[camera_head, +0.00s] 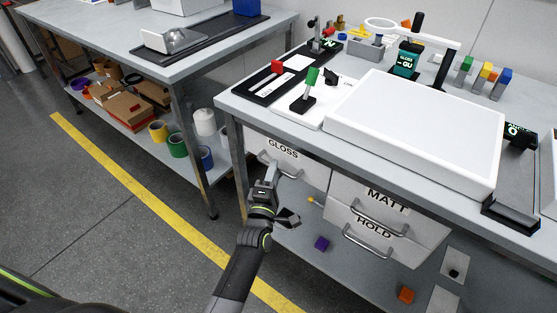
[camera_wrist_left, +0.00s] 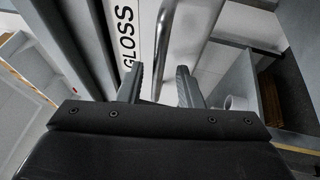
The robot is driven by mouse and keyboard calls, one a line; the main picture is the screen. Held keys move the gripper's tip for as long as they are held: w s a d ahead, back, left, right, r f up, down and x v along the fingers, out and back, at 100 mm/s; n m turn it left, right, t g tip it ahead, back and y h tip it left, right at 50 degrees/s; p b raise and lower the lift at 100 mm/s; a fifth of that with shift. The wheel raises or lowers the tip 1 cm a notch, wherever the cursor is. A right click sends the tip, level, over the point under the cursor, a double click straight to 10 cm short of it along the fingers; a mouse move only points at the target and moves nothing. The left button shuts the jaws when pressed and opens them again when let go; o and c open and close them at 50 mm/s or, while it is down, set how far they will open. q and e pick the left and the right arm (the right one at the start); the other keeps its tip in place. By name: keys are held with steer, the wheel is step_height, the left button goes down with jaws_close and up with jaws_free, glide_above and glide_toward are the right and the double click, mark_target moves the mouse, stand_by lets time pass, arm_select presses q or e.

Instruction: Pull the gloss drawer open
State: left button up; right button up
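The gloss drawer (camera_head: 310,166) is a white front under the right table's edge, labelled GLOSS, and looks shut. Its grey bar handle (camera_head: 282,169) runs along the front below the label. My left gripper (camera_head: 268,177) is at the left part of this handle. In the left wrist view the two fingers of my left gripper (camera_wrist_left: 159,82) stand apart, with the handle (camera_wrist_left: 164,45) in line with the gap between them and the GLOSS label (camera_wrist_left: 126,38) to its left. I cannot tell whether the fingers touch the handle. My right gripper is not in view.
The MATT drawer (camera_head: 411,217) and the HOLD drawer (camera_head: 345,239) are to the right, with similar handles. A table leg (camera_head: 237,150) stands just left of my left gripper. A purple block (camera_head: 321,244) lies on the shelf below. The floor left of my arm is clear.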

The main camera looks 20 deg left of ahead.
arm_select(q)
steer(key=shift+w+r, duration=0.1)
steer(key=shift+w, duration=0.15)
steer(key=shift+c, duration=0.4)
jaws_close()
